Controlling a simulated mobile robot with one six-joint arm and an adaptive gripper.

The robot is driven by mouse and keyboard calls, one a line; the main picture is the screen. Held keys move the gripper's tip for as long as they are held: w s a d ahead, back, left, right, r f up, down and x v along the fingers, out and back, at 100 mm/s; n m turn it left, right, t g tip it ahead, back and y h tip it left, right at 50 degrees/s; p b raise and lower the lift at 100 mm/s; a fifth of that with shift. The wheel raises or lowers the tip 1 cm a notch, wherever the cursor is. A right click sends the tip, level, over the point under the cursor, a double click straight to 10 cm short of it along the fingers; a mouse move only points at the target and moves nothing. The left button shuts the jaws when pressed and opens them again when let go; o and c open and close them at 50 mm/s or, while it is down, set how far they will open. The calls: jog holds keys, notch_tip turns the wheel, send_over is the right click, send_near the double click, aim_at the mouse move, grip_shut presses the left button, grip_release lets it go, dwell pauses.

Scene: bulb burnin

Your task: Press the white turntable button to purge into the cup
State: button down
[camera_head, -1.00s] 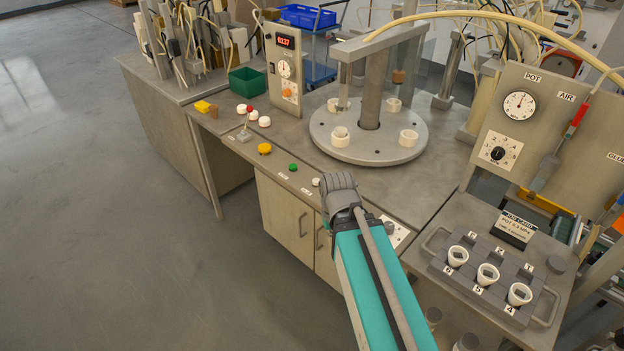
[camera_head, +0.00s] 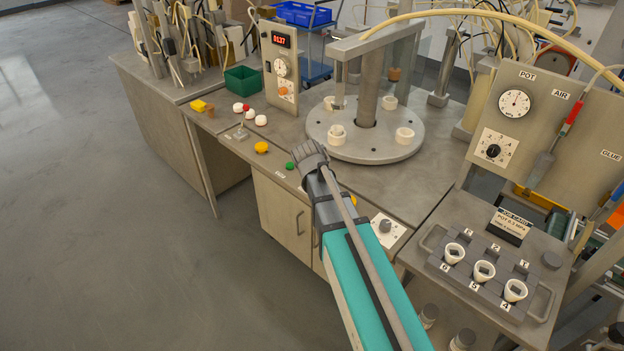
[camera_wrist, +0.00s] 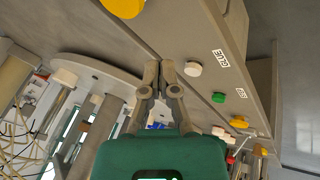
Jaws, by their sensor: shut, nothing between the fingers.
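The white button (camera_wrist: 193,69) beside the GLUE label shows in the wrist view, just right of my fingertips. In the head view my gripper hides it. My gripper (camera_head: 309,155) is over the front edge of the bench, with its fingers together and empty; they also show in the wrist view (camera_wrist: 162,68). I cannot tell its height above the bench; no contact with the button shows. The round grey turntable (camera_head: 365,149) stands behind my gripper and carries several white cups. One cup (camera_head: 337,132) sits at its near left side below the nozzle column.
A green button (camera_head: 290,165) and a yellow button (camera_head: 261,147) lie left of my gripper along the edge. A control box (camera_head: 280,75) stands behind them. A knob plate (camera_head: 387,229) is right of my arm, and a cup tray (camera_head: 478,279) is further right.

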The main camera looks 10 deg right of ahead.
jog(key=w+a+r+t+h, duration=0.1)
jog(key=w+r+t+h, duration=0.1)
jog(key=w, duration=0.9)
notch_tip(320, 180, up, 2)
jog(key=shift+a+n+t, duration=0.3)
jog(key=shift+a+t, duration=0.1)
jog(key=shift+t, duration=0.1)
jog(key=shift+f, duration=0.1)
notch_tip(320, 180, down, 9)
jog(key=b, duration=0.8)
jog(key=shift+r, duration=0.2)
jog(key=shift+f+b, duration=0.25)
jog(key=shift+b, duration=0.2)
jog(key=shift+f, duration=0.25)
